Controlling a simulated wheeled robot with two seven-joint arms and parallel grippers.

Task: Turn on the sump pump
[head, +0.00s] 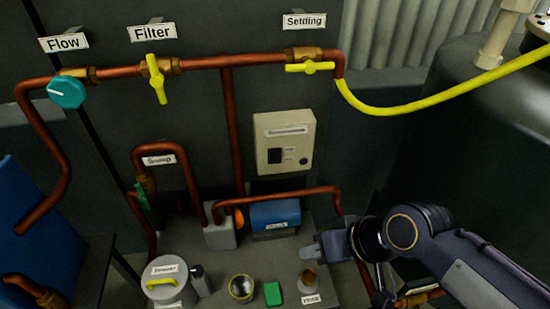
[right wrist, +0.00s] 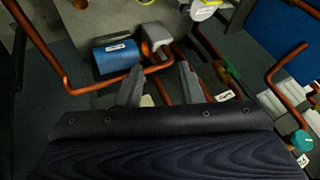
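The sump pump is likely the grey block (head: 220,232) with the blue motor (head: 275,216) beside it, on the low bench. Both also show in the right wrist view, the grey block (right wrist: 156,38) and the blue motor (right wrist: 117,57). A beige control box (head: 284,143) with a dark switch (head: 275,155) is on the panel above the motor. The "Sump" label (head: 158,160) hangs left, above a green valve handle (head: 142,196). My right gripper (head: 308,250) is below and right of the motor, apart from the box. Its fingers (right wrist: 160,85) are spread, with nothing seen held. My left gripper is out of view.
Copper pipes (head: 229,130) run across the panel, and one arches over the motor. A teal Flow knob (head: 67,92) and yellow Filter (head: 156,80) and Settling (head: 310,67) valves sit above. A lidded pot (head: 166,278), cup (head: 241,288) and green block (head: 273,293) stand on the bench.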

